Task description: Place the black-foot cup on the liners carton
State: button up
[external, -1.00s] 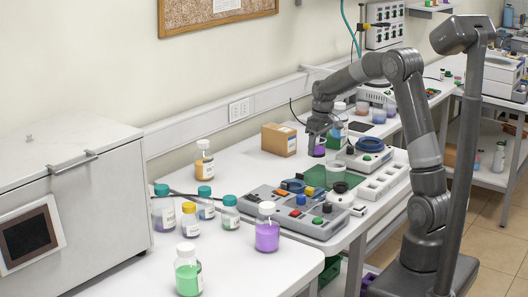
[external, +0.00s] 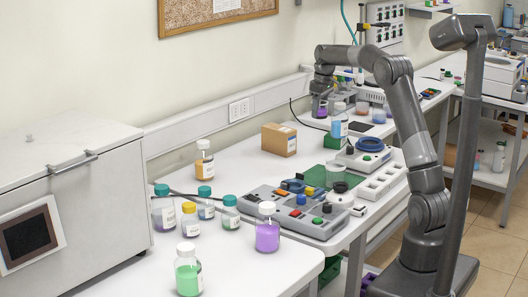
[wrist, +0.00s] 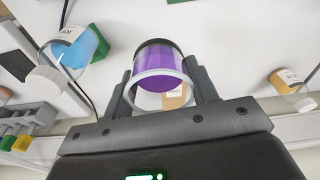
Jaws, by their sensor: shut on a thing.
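The black-foot cup (external: 320,112) holds purple liquid and is in my gripper (external: 321,98), over the far back part of the bench near the wall. In the wrist view the cup (wrist: 160,60) sits between the two fingers of my gripper (wrist: 162,82), its dark foot pointing up in the picture and its clear rim toward the palm. The liners carton, a brown box (external: 279,139) with a white label, stands on the bench to the left and nearer the camera, apart from the cup. Its top looks bare.
An orange bottle (external: 204,160) stands left of the carton. The parts tray (external: 290,225) and several bottles, including a purple one (external: 267,232), are nearer the camera. A blue-liquid container (external: 336,129) and a round-topped device (external: 370,145) stand right of the carton.

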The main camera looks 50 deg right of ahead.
jog(key=w+d+r, duration=0.3)
jog(key=w+d, duration=0.2)
jog(key=n, duration=0.1)
send_over(284, 129)
notch_tip(284, 129, down, 6)
jog(key=shift+s+f, duration=0.1)
jog(key=shift+f, duration=2)
jog(key=o, duration=1)
jog(key=shift+f, duration=0.15)
